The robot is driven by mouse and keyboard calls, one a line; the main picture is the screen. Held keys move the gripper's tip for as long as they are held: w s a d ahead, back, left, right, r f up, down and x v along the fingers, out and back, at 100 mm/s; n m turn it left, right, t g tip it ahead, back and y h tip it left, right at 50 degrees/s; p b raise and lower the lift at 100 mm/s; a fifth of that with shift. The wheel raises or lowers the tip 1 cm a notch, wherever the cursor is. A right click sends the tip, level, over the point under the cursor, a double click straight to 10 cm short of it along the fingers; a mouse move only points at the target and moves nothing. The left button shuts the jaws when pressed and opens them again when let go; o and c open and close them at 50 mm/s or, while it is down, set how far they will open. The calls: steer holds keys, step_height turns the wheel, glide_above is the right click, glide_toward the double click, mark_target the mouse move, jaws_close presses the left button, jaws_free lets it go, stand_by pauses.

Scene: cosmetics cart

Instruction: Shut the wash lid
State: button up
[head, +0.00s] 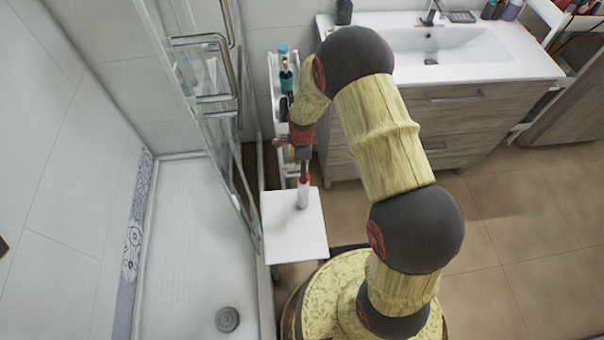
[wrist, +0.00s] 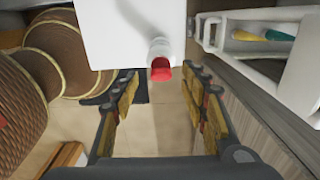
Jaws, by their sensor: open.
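A white wash bottle (head: 303,193) with a red lid (head: 304,178) stands on a small white table (head: 285,232). In the wrist view the bottle (wrist: 160,49) shows beyond the fingertips, with its red lid (wrist: 161,70) toward the camera. I cannot tell whether the lid is open or shut. My gripper (head: 303,165) is just above the bottle in the head view, partly hidden by my arm. In the wrist view my gripper (wrist: 161,80) is open, with a finger on each side and nothing held between them. The lid lies near the line between the fingertips.
A narrow white cart (head: 283,100) with bottles stands behind my gripper. A glass shower door (head: 225,150) with metal handles is close on the left. A sink cabinet (head: 450,115) stands at the back right. Open floor (head: 520,240) lies to the right.

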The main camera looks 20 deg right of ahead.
step_height(320, 180, down, 4)
steer(key=shift+f+b, duration=0.1)
steer(key=shift+b, duration=0.35)
steer(key=shift+c, duration=0.8)
jaws_close()
